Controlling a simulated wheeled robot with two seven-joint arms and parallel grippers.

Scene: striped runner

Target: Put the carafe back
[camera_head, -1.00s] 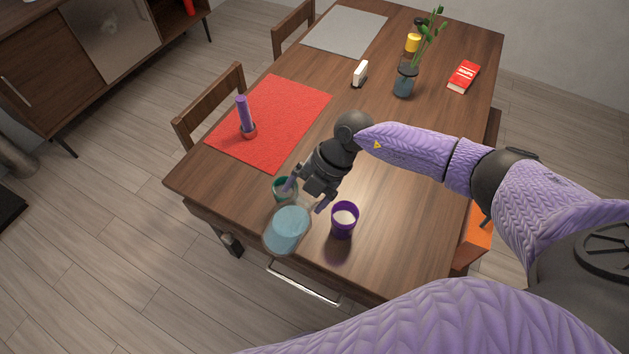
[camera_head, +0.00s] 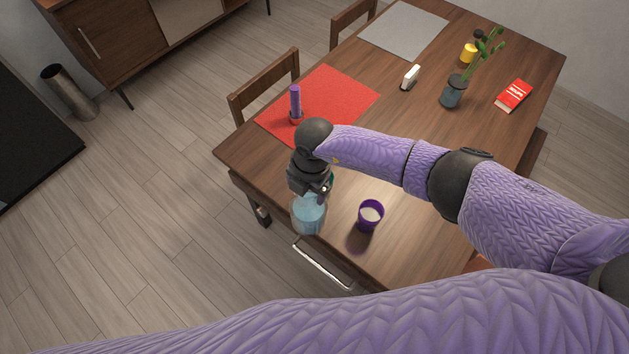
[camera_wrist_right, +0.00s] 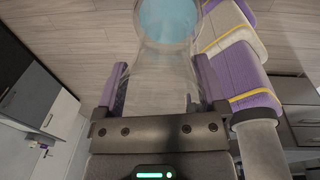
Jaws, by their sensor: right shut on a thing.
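The carafe (camera_head: 309,217) is clear glass with pale blue liquid in it. It is at the near left end of the table in the head view, close to the table's edge. My right gripper (camera_head: 318,195) is shut on its narrow upper part. In the right wrist view, the purple fingers of the right gripper (camera_wrist_right: 160,92) are on both sides of the clear carafe (camera_wrist_right: 163,60), with the blue liquid at the far end. I cannot tell whether its base touches anything. My left gripper is not in view.
A purple cup (camera_head: 371,214) with pale contents stands right of the carafe. A green cup (camera_head: 331,180) is mostly hidden behind the gripper. A metal handle (camera_head: 322,263) is below the table's edge.

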